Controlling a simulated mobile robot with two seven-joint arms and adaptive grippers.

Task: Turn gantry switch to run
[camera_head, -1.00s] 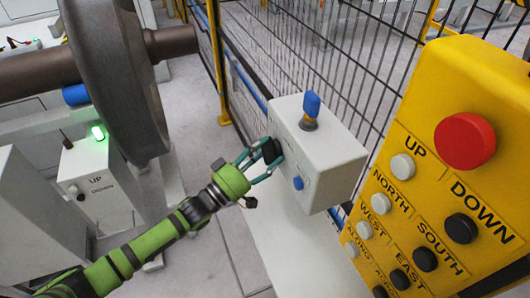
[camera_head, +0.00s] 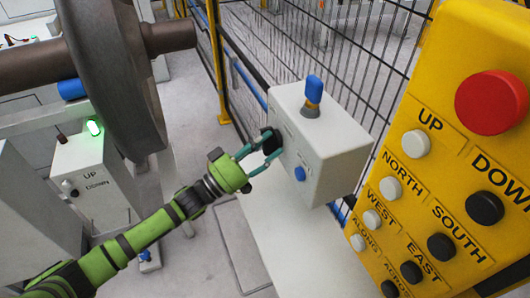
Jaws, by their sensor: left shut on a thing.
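The gantry switch box is a light grey box (camera_head: 325,145) right of the middle, in front of the mesh fence. A black knob (camera_head: 270,141) sits on its left face, with a blue button (camera_head: 299,173) lower on the same face. A blue-capped part (camera_head: 313,92) stands on top. My left gripper (camera_head: 262,146), green with teal fingers, reaches in from the left and is shut on the black knob. The fingers partly hide the knob, and the switch's markings are too small to read. My right gripper is not in view.
A yellow pendant (camera_head: 405,120) with a red button (camera_head: 491,102) and several black and white buttons fills the right side. A black mesh fence (camera_head: 262,50) stands behind the box. A large wheelset (camera_head: 110,75) and a grey UP/DOWN box (camera_head: 90,170) are at left.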

